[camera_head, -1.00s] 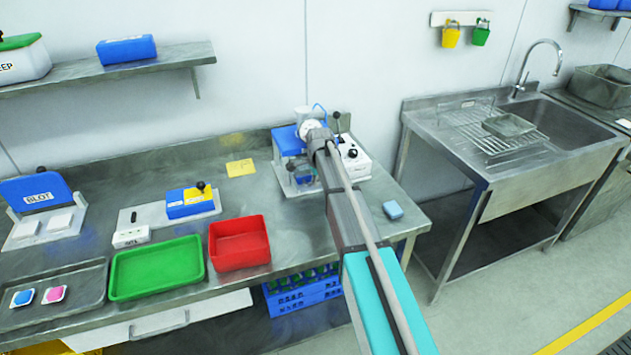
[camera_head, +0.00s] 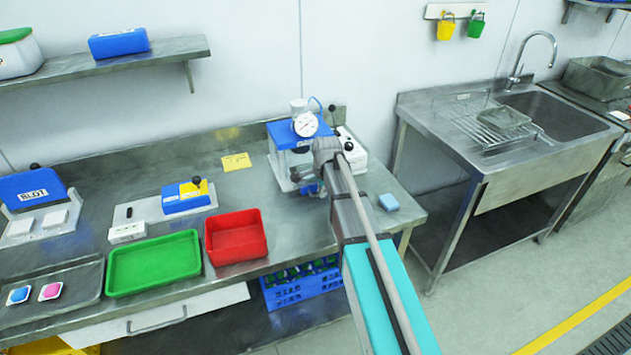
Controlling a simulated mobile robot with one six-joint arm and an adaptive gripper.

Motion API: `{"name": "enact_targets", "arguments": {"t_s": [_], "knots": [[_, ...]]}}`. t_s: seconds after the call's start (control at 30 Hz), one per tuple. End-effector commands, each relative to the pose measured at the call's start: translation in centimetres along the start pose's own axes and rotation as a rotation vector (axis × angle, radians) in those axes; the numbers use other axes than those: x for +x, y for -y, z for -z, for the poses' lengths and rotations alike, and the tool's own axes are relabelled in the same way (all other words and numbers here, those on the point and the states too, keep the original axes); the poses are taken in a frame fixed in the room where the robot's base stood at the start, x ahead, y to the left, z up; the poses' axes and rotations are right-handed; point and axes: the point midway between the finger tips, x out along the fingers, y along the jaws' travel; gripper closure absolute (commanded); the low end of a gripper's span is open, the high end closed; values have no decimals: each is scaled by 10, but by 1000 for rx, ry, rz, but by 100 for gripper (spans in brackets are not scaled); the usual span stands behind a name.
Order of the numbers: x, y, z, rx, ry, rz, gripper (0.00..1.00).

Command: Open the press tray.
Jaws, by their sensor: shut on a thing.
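The press (camera_head: 283,136) is a blue and white machine with a round white gauge (camera_head: 305,124) on top, at the back of the steel bench. My gripper (camera_head: 312,188) is low at the press's front, small and partly hidden by my own wrist and arm. It is shut on a part at the front of the press, which I take to be the press tray's handle. The tray itself is hidden behind the gripper and arm, so I cannot tell how far out it is.
A red bin (camera_head: 236,238) and a green tray (camera_head: 153,264) stand on the bench to the left. A light blue sponge-like block (camera_head: 389,202) lies right of my arm. A white box with a dark knob (camera_head: 350,147) stands right behind my wrist. A yellow note (camera_head: 236,162) lies left of the press.

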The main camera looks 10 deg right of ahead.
Motion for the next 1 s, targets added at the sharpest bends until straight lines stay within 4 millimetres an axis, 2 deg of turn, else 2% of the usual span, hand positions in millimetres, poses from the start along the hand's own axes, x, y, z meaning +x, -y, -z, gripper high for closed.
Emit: {"name": "enact_targets", "arguments": {"t_s": [0.03, 0.1, 0.3, 0.47, 0.77, 0.8, 0.97, 1.0], "knots": [[-3, -16, -1, 1, 0, 0, 100], [-5, -29, -1, 1, 0, 0, 100], [-9, -53, -2, 1, 0, 0, 100], [-10, -59, -2, 1, 0, 0, 100], [-10, -59, -1, 1, 0, 0, 100], [-10, -59, -1, 1, 0, 0, 83], [-10, -58, -1, 0, 0, 0, 53], [-10, -58, -1, 0, 0, 0, 52]]}}
